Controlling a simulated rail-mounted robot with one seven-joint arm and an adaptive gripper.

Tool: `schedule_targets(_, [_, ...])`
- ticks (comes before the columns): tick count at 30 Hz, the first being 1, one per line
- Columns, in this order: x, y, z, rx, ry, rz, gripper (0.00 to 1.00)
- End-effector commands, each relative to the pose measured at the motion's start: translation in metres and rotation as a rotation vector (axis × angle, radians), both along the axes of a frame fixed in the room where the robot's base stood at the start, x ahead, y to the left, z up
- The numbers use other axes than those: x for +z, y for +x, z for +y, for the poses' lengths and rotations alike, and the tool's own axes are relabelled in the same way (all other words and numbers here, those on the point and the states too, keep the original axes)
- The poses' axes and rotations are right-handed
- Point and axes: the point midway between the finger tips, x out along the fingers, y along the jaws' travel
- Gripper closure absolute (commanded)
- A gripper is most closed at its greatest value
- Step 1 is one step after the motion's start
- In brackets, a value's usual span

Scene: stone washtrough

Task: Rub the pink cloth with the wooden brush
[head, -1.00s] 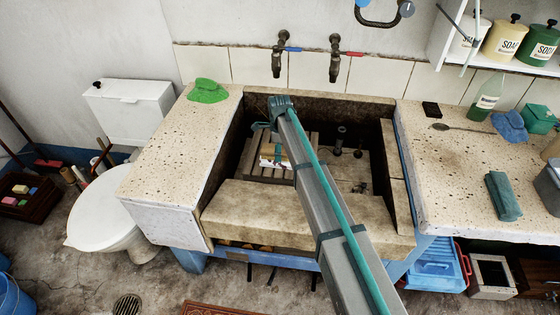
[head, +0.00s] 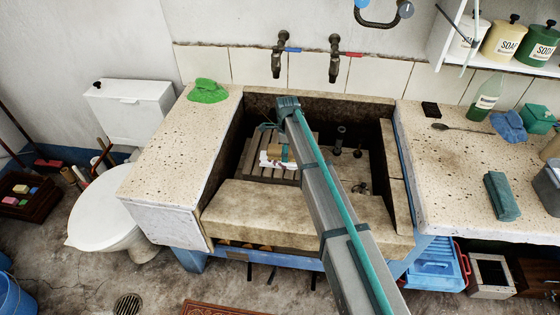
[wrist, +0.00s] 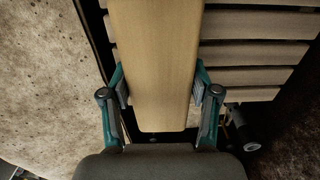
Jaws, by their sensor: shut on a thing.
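The wooden brush (wrist: 155,60) is a long tan block in the wrist view. My gripper (wrist: 158,92) is shut on it, with one teal finger on each side. In the head view the brush (head: 276,152) shows small beside my arm, low over the slatted wooden board in the basin. A pale, whitish patch (head: 268,163) shows under the brush; I cannot tell whether it is cloth or bristles. No clearly pink cloth shows in either view. My arm hides part of the board, and the brush's underside is hidden in the wrist view.
The stone basin's front ledge (head: 290,215) and side walls surround the slatted board (head: 254,160). Two taps (head: 334,58) hang over the back. A green cloth (head: 208,91) lies on the left counter; a teal roll (head: 502,196) and bottle (head: 487,98) are on the right.

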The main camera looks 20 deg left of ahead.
Motion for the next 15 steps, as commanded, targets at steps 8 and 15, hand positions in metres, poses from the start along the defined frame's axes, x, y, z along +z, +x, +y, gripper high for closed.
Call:
schedule_targets(8, [0.000,-0.003,0.014,0.001,0.001,0.000,0.74])
schedule_targets(15, [0.000,-0.004,0.022,0.002,0.001,0.000,0.74])
